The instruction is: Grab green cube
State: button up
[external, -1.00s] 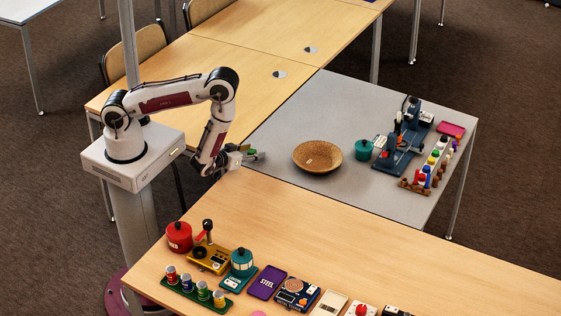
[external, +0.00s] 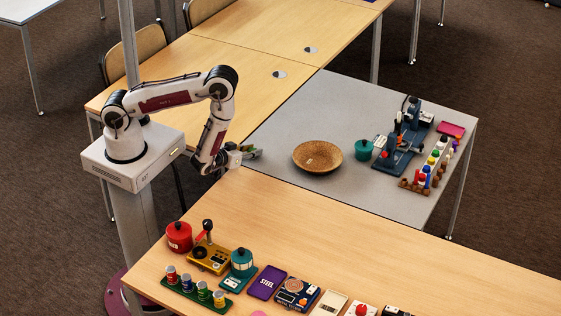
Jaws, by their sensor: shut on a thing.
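My gripper (external: 252,153) is over the left part of the grey table, left of the brown bowl. It is shut on the green cube (external: 245,148), of which only a small green patch shows between the fingers. The rest of the cube is hidden by the gripper. I cannot tell whether the cube touches the table.
A round woven bowl (external: 317,157) stands on the grey table (external: 300,115), right of my gripper. Beyond it are a teal pot (external: 363,149), a blue machine (external: 399,145) and a rack of coloured pegs (external: 432,166). The wooden table (external: 330,235) in front holds several items along its near edge.

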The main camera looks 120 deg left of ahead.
aim_at(252, 149)
jog(key=shift+r, duration=4.65)
